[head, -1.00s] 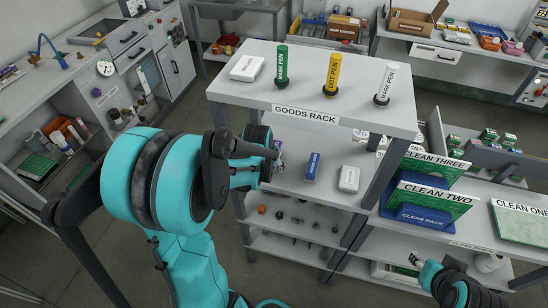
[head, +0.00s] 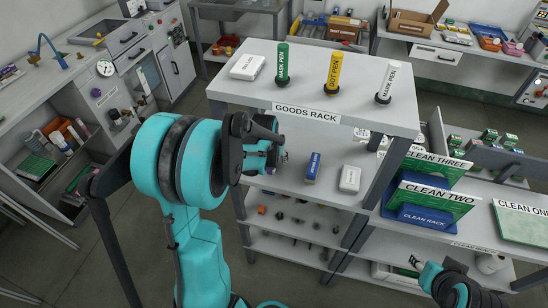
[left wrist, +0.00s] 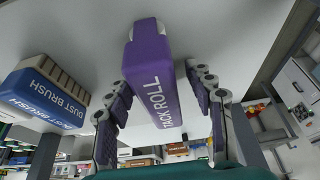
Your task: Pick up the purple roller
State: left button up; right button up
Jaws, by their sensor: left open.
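The purple roller (left wrist: 155,75), labelled TACK ROLL, lies on the middle shelf of the goods rack. In the left wrist view it sits between the two spread fingers of my left gripper (left wrist: 161,82), with a gap visible on the right side. My left gripper is open and holds nothing. In the head view my left gripper (head: 281,157) reaches over the left part of that shelf, and my wrist hides the roller there.
A blue dust brush (left wrist: 48,95) lies left of the roller in the wrist view. In the head view a blue item (head: 313,167) and a white item (head: 349,178) lie farther right on the shelf. The rack's top board (head: 310,85), bearing pens, overhangs this shelf.

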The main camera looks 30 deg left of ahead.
pick_arm(q)
jog(key=shift+f, duration=0.2)
dwell(0.3)
grip_shut()
jog(key=shift+r+p, duration=0.3)
jog(key=shift+r, duration=0.15)
jog(key=shift+s+d+r, duration=0.1)
jog(key=shift+s+r, duration=0.35)
jog(key=shift+r, duration=0.15)
jog(key=s+d+p, duration=0.2)
jog(key=s+d, duration=0.2)
jog(key=s, duration=1.2)
jog(key=shift+s, duration=0.35)
